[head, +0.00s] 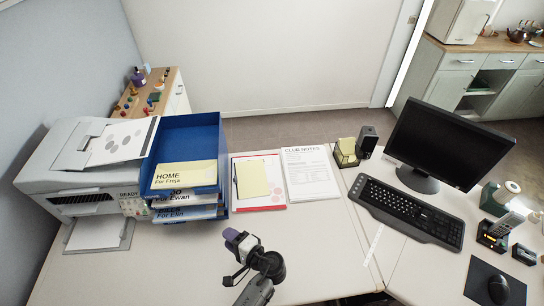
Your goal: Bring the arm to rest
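My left gripper (233,237) is over the front part of the white desk (165,275), at the end of my dark arm that comes in from the bottom edge. It is seen from above and behind, and a small purple-grey part shows at its tip. I cannot tell whether its fingers are open or shut. It is in front of the stacked blue letter trays (213,132) and the papers, apart from them in the picture. My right gripper is not in view.
A printer (85,155) stands left of the trays. A red-edged sheet with a yellow pad (252,180) and a "Club Notes" sheet (311,174) lie behind the gripper. A keyboard (408,210), monitor (450,140) and mouse (498,290) are right.

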